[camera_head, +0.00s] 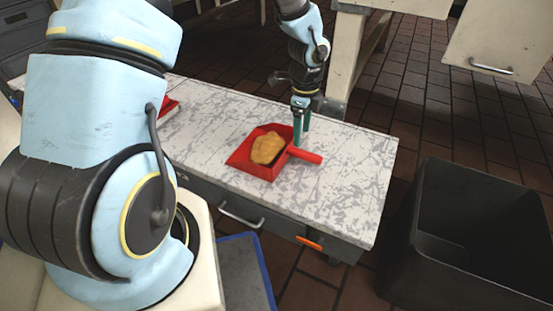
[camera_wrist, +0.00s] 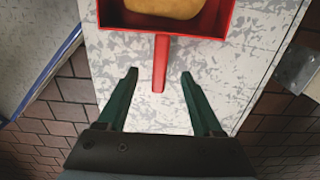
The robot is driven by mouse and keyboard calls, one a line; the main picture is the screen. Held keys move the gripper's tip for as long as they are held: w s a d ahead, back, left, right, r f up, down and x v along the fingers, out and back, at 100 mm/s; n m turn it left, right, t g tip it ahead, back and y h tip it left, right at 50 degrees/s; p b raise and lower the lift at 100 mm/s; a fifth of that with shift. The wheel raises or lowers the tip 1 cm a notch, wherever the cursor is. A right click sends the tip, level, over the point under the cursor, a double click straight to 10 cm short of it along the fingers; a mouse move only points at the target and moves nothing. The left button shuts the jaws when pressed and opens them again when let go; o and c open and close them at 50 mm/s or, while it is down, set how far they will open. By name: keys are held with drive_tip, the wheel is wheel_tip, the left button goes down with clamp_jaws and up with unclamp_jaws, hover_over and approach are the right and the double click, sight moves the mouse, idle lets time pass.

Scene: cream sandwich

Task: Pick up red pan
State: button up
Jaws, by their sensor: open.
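The red pan (camera_head: 239,157) rests on the grey-white countertop with a yellow-brown food piece (camera_head: 267,147) in it. Its red handle (camera_head: 305,155) points right in the head view. In the wrist view the pan (camera_wrist: 227,18) is at the top, and its handle (camera_wrist: 161,65) runs down toward my gripper. My gripper (camera_wrist: 160,75) is open, with its two green fingers on either side of the handle's end and a gap to each. In the head view my gripper (camera_head: 301,128) points down just behind the handle. I cannot tell its exact height over the handle.
The scratched countertop (camera_head: 345,175) is clear right of the pan. Another red object (camera_head: 168,106) lies at its left end, partly hidden by my arm. A dark open bin (camera_head: 470,235) stands on the floor at right. A drawer with an orange handle (camera_head: 309,243) is below the counter.

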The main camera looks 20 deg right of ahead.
sight(300, 151)
wheel_tip(300, 151, down, 10)
drive_tip(key=b, duration=0.4)
drive_tip(key=shift+f, duration=0.1)
clamp_jaws()
idle(0.5)
